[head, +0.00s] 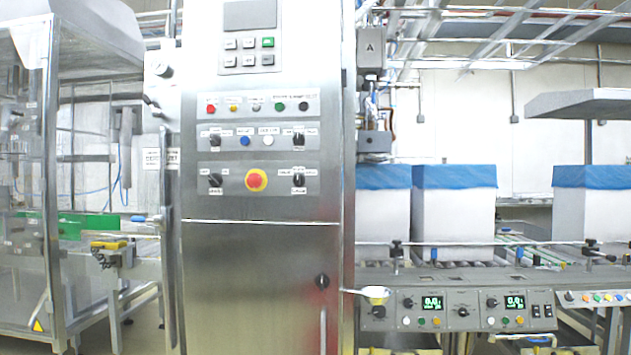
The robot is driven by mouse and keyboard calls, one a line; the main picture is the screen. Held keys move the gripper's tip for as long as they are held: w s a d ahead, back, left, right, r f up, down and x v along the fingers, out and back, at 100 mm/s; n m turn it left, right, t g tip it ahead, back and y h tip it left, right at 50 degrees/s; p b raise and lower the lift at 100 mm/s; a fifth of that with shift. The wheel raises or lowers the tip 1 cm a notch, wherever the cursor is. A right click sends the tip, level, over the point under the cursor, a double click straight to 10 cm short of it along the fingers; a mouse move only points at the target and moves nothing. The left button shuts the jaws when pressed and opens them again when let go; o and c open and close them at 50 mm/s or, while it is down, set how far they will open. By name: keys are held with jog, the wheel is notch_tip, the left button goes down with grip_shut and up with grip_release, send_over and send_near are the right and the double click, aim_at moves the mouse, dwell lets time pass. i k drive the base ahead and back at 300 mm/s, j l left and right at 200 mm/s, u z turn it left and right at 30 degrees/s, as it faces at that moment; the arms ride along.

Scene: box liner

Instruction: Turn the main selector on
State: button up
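A tall steel control cabinet (262,255) stands in the middle of the head view. Its panels carry several black rotary selectors: upper left (214,140), upper right (298,139), lower left (215,180) and lower right (298,180). A separate black knob (322,282) sits low on the cabinet's right side. The labels are too small to read, so I cannot tell which is the main selector or its position. My gripper is not in view.
A red emergency button (256,180) on a yellow ring sits between the lower selectors. A blue button (244,141) and a white one (268,141) sit above it. A glass-walled machine (85,180) stands left. White boxes with blue liners (455,205) stand on the conveyor right.

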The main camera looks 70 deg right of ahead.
aim_at(215, 179)
jog(key=z, duration=1.85)
